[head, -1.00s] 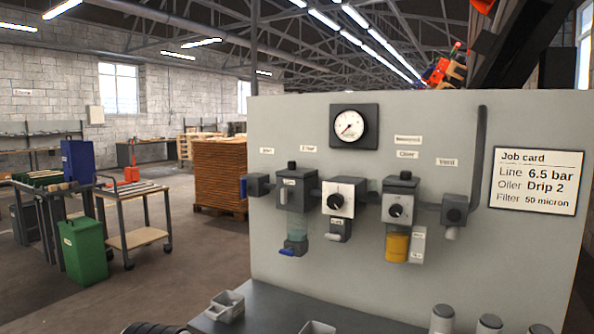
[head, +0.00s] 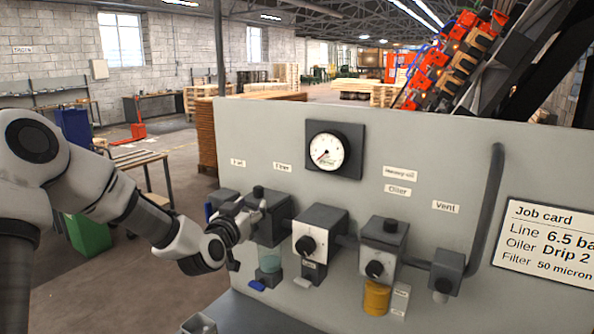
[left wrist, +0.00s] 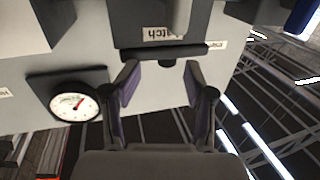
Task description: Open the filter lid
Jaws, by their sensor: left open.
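The filter (head: 273,222) is a dark grey box on the panel, with a clear bluish bowl (head: 270,258) and a blue drain piece (head: 257,285) below. A black knob (head: 258,191) stands on its top; the lid looks shut. My left gripper (head: 250,207) is at the left front of the filter and hides part of it. In the left wrist view, tilted nearly upside down, the dark lid (left wrist: 150,53) and its small knob (left wrist: 167,63) lie ahead of my open, empty fingers (left wrist: 162,75). A partly hidden label ending in "tch" (left wrist: 155,34) is on the box. My right gripper is not in view.
To the filter's right are the regulator (head: 319,235), the oiler (head: 383,245) with its amber bowl, and the vent (head: 446,272). A gauge (head: 327,153) sits above, and also shows in the left wrist view (left wrist: 76,105). A small grey tray (head: 199,325) is below.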

